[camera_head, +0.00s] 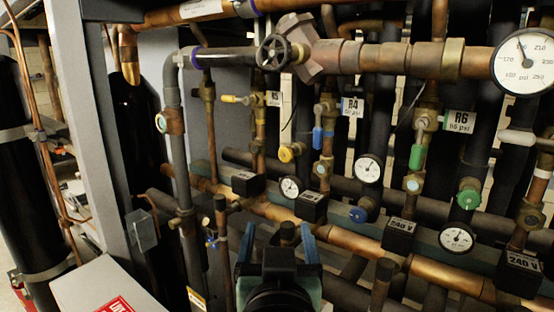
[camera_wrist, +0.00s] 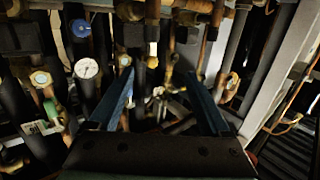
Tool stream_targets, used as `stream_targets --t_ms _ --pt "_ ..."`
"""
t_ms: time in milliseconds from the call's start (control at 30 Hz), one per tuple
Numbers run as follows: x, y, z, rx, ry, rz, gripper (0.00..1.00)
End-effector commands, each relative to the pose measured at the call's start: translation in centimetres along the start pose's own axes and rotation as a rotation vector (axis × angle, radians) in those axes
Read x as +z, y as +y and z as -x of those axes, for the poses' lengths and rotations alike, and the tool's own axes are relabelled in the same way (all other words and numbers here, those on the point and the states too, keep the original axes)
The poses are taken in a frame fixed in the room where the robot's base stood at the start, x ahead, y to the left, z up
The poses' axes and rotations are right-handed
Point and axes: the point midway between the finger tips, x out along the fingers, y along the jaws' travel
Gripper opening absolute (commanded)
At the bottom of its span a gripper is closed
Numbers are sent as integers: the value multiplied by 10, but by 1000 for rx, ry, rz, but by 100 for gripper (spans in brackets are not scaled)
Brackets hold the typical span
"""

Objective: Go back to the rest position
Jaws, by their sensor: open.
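My gripper (camera_head: 279,238) is low in the middle of the head view, in front of the compressor rack's pipes. Its two blue fingers are spread apart, with nothing seen between them. The wrist view also shows my gripper (camera_wrist: 161,76) open, fingers pointing toward the pipework. Whether either finger touches a pipe cannot be told. The lower part of the rack behind my gripper is hidden in the head view.
A horizontal copper pipe (camera_head: 440,274) runs behind my gripper, with black 240 V boxes (camera_head: 398,235) along it. Valves and gauges (camera_head: 368,168) stand above. A grey post (camera_head: 92,120) and a pale box (camera_head: 95,290) are at left.

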Motion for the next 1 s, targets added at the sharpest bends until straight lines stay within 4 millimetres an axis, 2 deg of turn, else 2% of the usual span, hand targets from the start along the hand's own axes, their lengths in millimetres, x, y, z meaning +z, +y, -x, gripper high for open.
stream_targets --t_ms 100,267,400,500,600,700,1000 --pt "-41 -2 13 -1 168 9 82" --pt "-94 -2 42 -1 392 13 82" --pt "-139 -3 81 -2 607 16 82" --pt "-165 -4 111 -2 747 17 82" --pt "-181 -4 134 -2 841 17 82" --pt "-189 -4 144 -2 883 18 82" --pt "-191 -4 145 -2 886 18 82"
